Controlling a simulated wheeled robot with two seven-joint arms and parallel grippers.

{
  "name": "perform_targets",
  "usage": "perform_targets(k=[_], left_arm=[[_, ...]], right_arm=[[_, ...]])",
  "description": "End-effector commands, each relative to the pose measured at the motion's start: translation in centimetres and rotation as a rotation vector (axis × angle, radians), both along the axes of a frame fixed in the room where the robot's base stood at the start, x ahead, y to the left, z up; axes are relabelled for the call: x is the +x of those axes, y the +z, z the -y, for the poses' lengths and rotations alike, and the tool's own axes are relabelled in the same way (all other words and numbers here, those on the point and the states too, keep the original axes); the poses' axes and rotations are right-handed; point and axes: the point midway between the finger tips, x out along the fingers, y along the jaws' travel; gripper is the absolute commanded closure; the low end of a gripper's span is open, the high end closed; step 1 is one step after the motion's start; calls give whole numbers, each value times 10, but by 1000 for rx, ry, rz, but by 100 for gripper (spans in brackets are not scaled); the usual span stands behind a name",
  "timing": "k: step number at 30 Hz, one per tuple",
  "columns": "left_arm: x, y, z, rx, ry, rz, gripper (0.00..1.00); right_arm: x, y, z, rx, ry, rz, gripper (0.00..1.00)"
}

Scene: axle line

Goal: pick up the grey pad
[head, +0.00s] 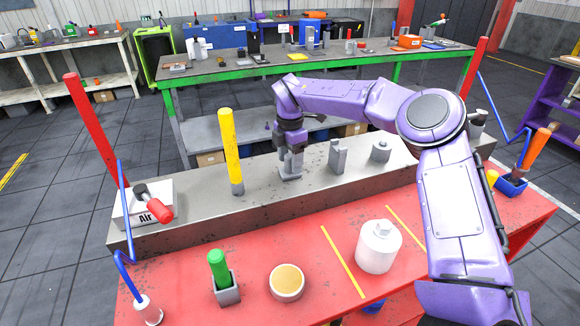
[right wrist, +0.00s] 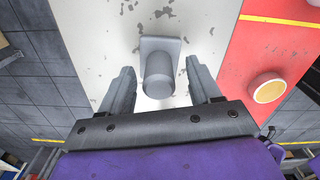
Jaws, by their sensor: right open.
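A grey part with a square plate and a round post (right wrist: 158,76) stands on the pale beam top, and I take it to be the grey pad. In the right wrist view it sits between the two fingers of my right gripper (right wrist: 162,88), with a gap on both sides. In the head view my right gripper (head: 290,160) points down over this part, and its square base (head: 290,175) shows below the fingers. The fingers are open and hold nothing. My left gripper is not in view.
A grey block (head: 337,157) and a grey round piece (head: 381,151) stand to the right on the beam. A yellow post (head: 230,150) stands to the left. The red bench (head: 190,262) holds a white jar (head: 378,248), a tan-topped round tub (head: 287,281) and a green-handled tool (head: 219,268).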

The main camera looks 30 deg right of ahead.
Motion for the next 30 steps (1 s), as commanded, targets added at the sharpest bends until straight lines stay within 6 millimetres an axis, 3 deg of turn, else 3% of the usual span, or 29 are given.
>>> perform_targets(k=[1,6,16,22,30], left_arm=[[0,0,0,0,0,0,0],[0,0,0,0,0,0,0],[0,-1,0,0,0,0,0],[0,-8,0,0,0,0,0],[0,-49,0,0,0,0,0]], right_arm=[[0,0,0,0,0,0,44],[0,0,0,0,0,0,98],[0,3,0,-1,0,2,98],[1,30,-1,-1,0,5,98],[-65,91,1,2,2,7,98]])
